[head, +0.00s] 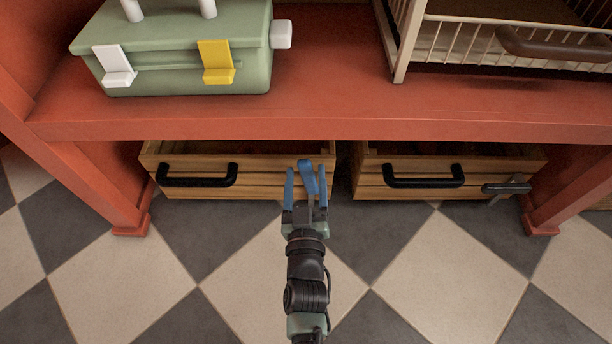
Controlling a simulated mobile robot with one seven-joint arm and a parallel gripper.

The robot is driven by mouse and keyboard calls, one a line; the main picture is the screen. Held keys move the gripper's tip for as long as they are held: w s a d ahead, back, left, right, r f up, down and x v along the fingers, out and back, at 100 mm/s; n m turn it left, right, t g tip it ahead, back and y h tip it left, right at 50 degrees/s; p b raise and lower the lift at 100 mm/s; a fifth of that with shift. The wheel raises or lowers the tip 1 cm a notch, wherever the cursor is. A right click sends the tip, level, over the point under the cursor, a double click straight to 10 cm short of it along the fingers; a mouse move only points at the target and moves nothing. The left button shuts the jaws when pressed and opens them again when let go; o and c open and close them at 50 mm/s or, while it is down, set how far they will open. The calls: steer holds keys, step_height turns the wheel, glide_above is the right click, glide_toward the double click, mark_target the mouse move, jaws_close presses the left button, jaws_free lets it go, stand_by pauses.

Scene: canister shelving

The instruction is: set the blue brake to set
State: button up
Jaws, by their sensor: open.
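The blue brake (308,178) is a small lever at the right front end of the left wooden crate, under the red shelf. Its blue top is curved and seems to point up and towards the crate; I cannot tell its setting. My gripper (306,171) is open, with one blue finger to the left of the brake and the other to its right. The fingers are similar in blue to the brake. Whether they touch it cannot be told. The lower part of the brake is partly hidden by my gripper.
The left crate (265,190) and right crate (375,190) have black handles. A dark grey lever (508,188) sits at the right crate's right end. The red shelf (330,110) overhangs both, carrying a green case (180,40) and a cream rack (400,75). Checkered floor in front is clear.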

steer(key=shift+w+b, duration=0.4)
steer(key=shift+w, duration=0.7)
jaws_close()
stand_by(0.7)
